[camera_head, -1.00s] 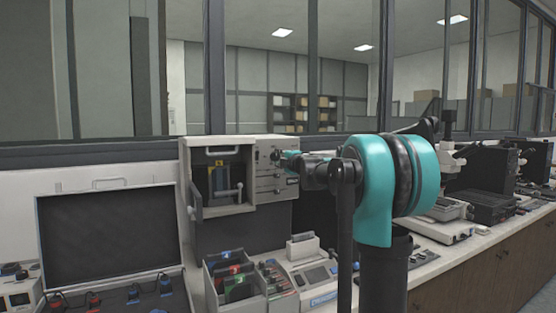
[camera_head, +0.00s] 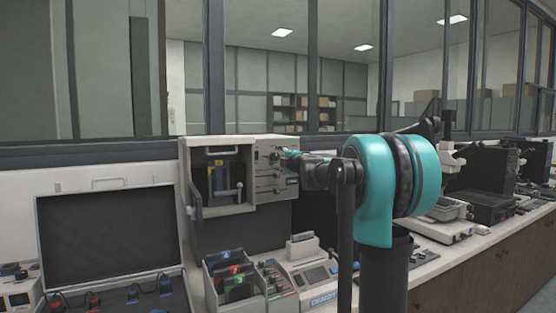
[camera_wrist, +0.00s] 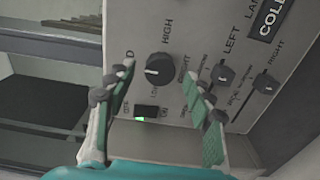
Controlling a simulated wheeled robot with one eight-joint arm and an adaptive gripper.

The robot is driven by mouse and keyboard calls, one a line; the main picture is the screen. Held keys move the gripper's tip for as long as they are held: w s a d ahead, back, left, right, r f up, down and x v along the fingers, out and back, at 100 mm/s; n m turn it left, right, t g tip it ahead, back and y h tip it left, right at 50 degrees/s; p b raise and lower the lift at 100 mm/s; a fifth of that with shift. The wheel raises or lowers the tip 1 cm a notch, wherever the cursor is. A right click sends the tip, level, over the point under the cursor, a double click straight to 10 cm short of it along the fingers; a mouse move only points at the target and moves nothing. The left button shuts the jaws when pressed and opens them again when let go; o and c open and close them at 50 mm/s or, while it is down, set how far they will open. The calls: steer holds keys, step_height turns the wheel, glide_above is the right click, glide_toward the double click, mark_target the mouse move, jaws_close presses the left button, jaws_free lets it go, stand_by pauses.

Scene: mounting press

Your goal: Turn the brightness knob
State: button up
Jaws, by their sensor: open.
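The mounting press is a grey box with an open front (camera_head: 188,160), and its control panel (camera_head: 262,165) is on the right. In the wrist view a round black knob (camera_wrist: 159,67) with a pale pointer line sits on the panel, between a HIGH label and a partly hidden lower label. My gripper (camera_wrist: 157,76) is open, with one finger left of the knob and one right. Both fingers look apart from the knob. In the head view my gripper (camera_head: 288,158) is close to the panel's upper part and partly hides it.
Two smaller black knobs (camera_wrist: 222,75) (camera_wrist: 266,84) are right of the fingers, marked LEFT and RIGHT. A green-lit switch (camera_wrist: 146,113) is below the knob. An open dark case (camera_head: 108,240) and a bin of coloured items (camera_head: 232,285) stand on the bench below.

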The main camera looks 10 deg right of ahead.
steer(key=v, duration=1.1)
steer(key=shift+s, duration=0.4)
steer(key=shift+d, duration=0.1)
steer(key=s+d+f+m+h, duration=0.5)
steer(key=d+f+m+h, duration=0.3)
steer(key=m, duration=0.3)
steer(key=s+f+m+g, duration=0.2)
steer(key=s+f, duration=0.4)
steer(key=f, duration=0.3)
steer(key=s+f+m+g+h, duration=0.1)
steer(key=s+f+m+g, duration=0.2)
steer(key=s+f, duration=0.4)
steer(key=s+f+m+g, duration=0.3)
steer(key=s+f, duration=0.4)
steer(key=f, duration=0.5)
steer(key=shift+d+f+m, duration=0.1)
steer(key=shift+d+m, duration=0.1)
steer(key=shift+m, duration=0.4)
steer(key=s+a+f+g+y, duration=0.1)
steer(key=s+a+f+g, duration=0.1)
steer(key=s+a+f, duration=0.2)
steer(key=s+a+f+m+g+y, duration=0.1)
steer(key=s+a+f+g+y, duration=0.1)
steer(key=s+a+f, duration=0.2)
steer(key=s+f, duration=0.3)
steer(key=s, duration=0.3)
steer(key=shift+g, duration=0.4)
